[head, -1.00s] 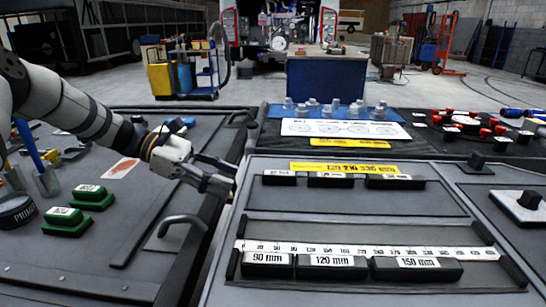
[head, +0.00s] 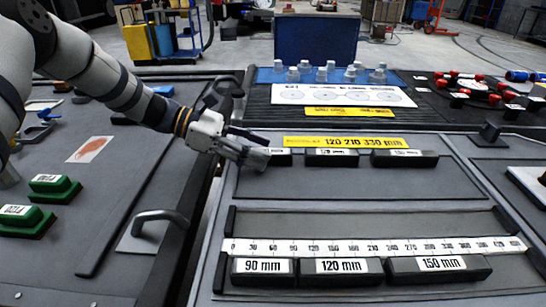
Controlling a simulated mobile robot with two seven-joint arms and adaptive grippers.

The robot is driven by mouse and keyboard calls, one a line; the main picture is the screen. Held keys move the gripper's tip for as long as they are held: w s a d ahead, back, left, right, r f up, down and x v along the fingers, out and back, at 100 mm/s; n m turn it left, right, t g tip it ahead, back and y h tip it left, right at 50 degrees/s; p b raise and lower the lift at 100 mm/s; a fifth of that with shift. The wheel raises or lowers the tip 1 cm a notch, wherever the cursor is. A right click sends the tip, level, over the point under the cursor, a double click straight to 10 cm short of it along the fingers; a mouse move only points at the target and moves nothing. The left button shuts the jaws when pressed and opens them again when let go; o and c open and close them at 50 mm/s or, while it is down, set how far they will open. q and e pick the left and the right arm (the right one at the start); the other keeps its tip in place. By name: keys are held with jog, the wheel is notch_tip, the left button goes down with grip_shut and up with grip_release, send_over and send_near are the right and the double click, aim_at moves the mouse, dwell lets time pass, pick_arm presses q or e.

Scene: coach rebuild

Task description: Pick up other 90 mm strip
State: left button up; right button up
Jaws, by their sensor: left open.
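A dark strip (head: 281,158) with a white label, its text too small to read, lies at the left end of the back row on the grey tray. Its left end is hidden behind my left gripper. My left gripper (head: 264,151) is open, with its fingertips at that strip's left end; I cannot tell whether they touch it. Another strip, labelled 90 mm (head: 262,271), lies in the front row below the white ruler (head: 370,246). My right gripper is not in view.
The back row also holds a middle strip (head: 331,158) and a right strip (head: 404,159). The front row has a 120 mm strip (head: 341,271) and a 150 mm strip (head: 440,269). A yellow card (head: 346,142) lies behind the back row. A grey handle (head: 160,218) stands at left.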

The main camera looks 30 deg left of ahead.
pick_arm(q)
jog(key=shift+w+d+f, duration=0.2)
jog(key=shift+w+d, duration=0.05)
jog(key=shift+d, duration=0.25)
grip_shut()
jog(key=shift+r, duration=0.1)
jog(key=shift+r, duration=0.3)
notch_tip(320, 180, up, 4)
jog(key=shift+s+f+p, duration=0.15)
jog(key=shift+f+p, duration=0.05)
jog(key=shift+p, duration=0.25)
jog(key=s+d+r+p, duration=0.3)
jog(key=s+r, duration=0.5)
jog(key=s, duration=0.5)
jog(key=shift+s+r+p, duration=0.2)
jog(key=shift+r+p, duration=0.1)
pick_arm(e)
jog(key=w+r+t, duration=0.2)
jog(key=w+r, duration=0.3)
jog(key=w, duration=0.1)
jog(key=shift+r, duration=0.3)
